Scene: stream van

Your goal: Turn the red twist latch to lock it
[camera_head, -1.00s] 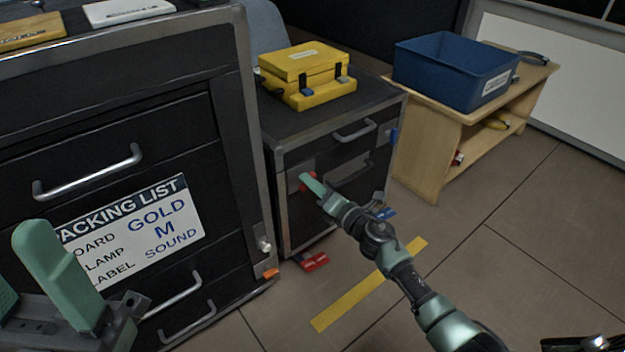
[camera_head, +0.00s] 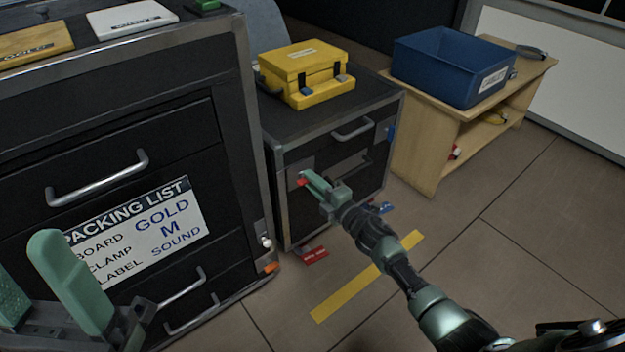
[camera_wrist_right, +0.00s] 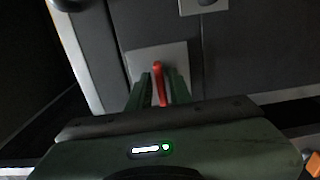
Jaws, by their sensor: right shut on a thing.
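The red twist latch (camera_head: 302,180) is on the front of the small black cabinet (camera_head: 286,207), near its left edge. In the right wrist view the latch (camera_wrist_right: 158,72) stands out from a grey plate (camera_wrist_right: 172,56), between my two green fingers. My right gripper (camera_head: 309,182) is shut on the latch; the fingers hide part of it in the head view. The right wrist view shows the gripper (camera_wrist_right: 161,88) with a finger on each side of the red handle. My left gripper (camera_head: 45,275) is open and empty at the lower left, in front of the large drawer cabinet.
A yellow case (camera_head: 308,75) sits on the small cabinet. A large black drawer cabinet (camera_head: 110,110) with a packing list (camera_head: 140,232) stands at left. A blue bin (camera_head: 440,70) is on a wooden shelf (camera_head: 430,150) at right. The floor has a yellow stripe (camera_head: 365,280).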

